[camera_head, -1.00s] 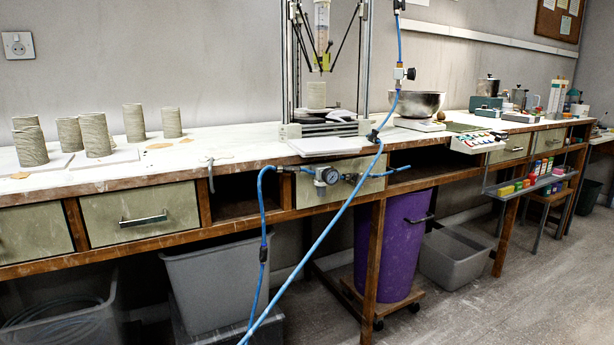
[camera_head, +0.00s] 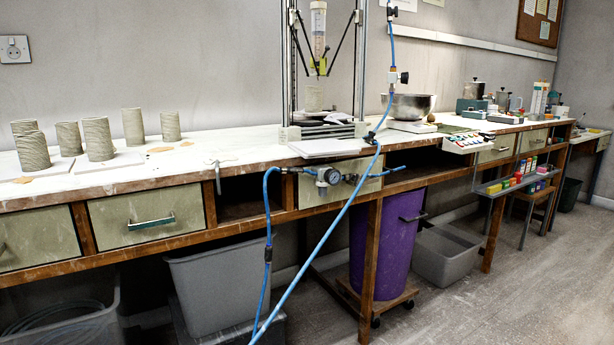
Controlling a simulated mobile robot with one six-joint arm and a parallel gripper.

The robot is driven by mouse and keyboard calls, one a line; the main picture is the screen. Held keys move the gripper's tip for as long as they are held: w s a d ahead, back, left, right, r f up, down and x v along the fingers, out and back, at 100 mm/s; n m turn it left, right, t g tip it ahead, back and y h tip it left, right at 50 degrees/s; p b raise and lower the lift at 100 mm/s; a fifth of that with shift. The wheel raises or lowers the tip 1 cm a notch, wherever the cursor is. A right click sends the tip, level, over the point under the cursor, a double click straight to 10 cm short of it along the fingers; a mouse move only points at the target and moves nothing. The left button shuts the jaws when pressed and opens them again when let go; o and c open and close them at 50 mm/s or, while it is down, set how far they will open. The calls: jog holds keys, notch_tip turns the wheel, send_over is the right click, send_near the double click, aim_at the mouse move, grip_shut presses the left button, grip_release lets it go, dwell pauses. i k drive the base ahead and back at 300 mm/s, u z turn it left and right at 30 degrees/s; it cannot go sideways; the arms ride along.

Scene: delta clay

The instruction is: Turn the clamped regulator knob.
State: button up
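The regulator (camera_head: 329,176) is fixed at the front edge of the workbench, in front of a pale drawer front (camera_head: 340,188). It has a round gauge and a dark knob or fitting at its right side; which part is the knob is too small to tell surely. A blue hose (camera_head: 267,230) leaves it on the left and hangs down. A short blue tube (camera_head: 393,169) sticks out to the right. A longer blue hose (camera_head: 335,222) passes diagonally just right of the gauge. My gripper is not in view.
A delta clay printer frame (camera_head: 322,70) stands on the workbench (camera_head: 230,152) above the regulator. Clay cylinders (camera_head: 98,138) stand at the left. A purple bin (camera_head: 385,240) and grey tubs (camera_head: 215,292) are under the bench. The floor (camera_head: 480,300) at right is open.

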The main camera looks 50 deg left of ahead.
aim_at(322, 191)
jog(key=z, duration=0.55)
jog(key=k, duration=0.15)
jog(key=u, duration=2.15)
jog(key=k, duration=0.95)
jog(key=z, duration=0.2)
jog(key=i, duration=0.8)
